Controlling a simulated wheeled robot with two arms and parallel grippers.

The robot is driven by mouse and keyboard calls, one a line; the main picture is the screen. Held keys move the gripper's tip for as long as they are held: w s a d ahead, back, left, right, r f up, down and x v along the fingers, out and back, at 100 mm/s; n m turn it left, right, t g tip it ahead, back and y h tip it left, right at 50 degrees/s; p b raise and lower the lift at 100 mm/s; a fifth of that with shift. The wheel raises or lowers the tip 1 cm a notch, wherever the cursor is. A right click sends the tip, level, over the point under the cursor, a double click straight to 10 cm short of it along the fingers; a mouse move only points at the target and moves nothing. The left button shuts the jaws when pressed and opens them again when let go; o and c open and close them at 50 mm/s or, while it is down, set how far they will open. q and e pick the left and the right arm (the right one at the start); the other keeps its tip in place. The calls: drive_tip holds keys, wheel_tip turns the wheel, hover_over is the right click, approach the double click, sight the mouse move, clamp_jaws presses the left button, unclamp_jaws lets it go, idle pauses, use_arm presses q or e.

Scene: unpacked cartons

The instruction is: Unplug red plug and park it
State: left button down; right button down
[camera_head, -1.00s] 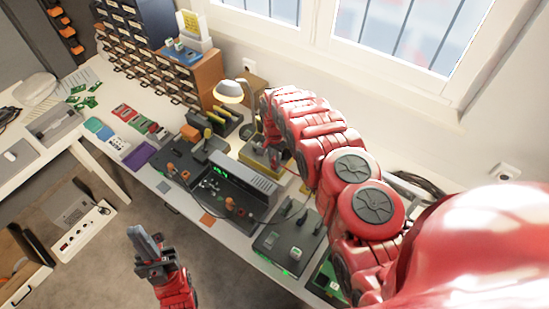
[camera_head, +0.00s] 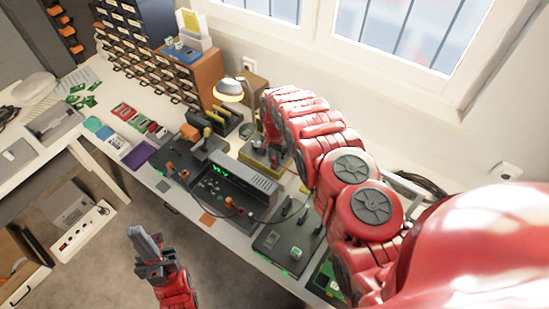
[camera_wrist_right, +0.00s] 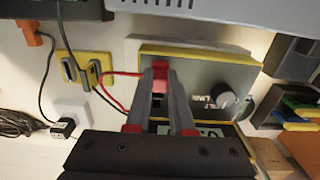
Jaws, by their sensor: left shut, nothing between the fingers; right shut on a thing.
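In the right wrist view the red plug (camera_wrist_right: 160,76) sits between the fingertips of my right gripper (camera_wrist_right: 160,98), which is shut on it. The plug is in front of a grey panel with yellow edges (camera_wrist_right: 205,72); I cannot tell whether it is still seated there. A red cable (camera_wrist_right: 120,75) runs left from the plug toward a yellow block (camera_wrist_right: 70,75) with grey and dark parts on it. In the head view my right gripper (camera_head: 271,150) is over the yellow-edged device (camera_head: 250,157), largely hidden by my arm. My left gripper (camera_head: 147,243) is shut and empty over the floor.
Black cables hang on the left, one to a white adapter (camera_wrist_right: 70,122). In the head view a lamp (camera_head: 229,89), a grey bench unit (camera_head: 245,180) and a drawer cabinet (camera_head: 140,40) stand nearby.

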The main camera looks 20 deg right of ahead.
sight(274, 158)
drive_tip(key=c, duration=0.7)
unclamp_jaws()
drive_tip(key=shift+r, duration=0.45)
wheel_tip(274, 158, up, 8)
drive_tip(key=b, duration=0.3)
drive_tip(key=shift+f, duration=0.15)
wheel_tip(274, 158, up, 9)
drive_tip(key=p, duration=0.8)
drive_tip(key=shift+p, duration=0.3)
drive_tip(key=shift+f, duration=0.1)
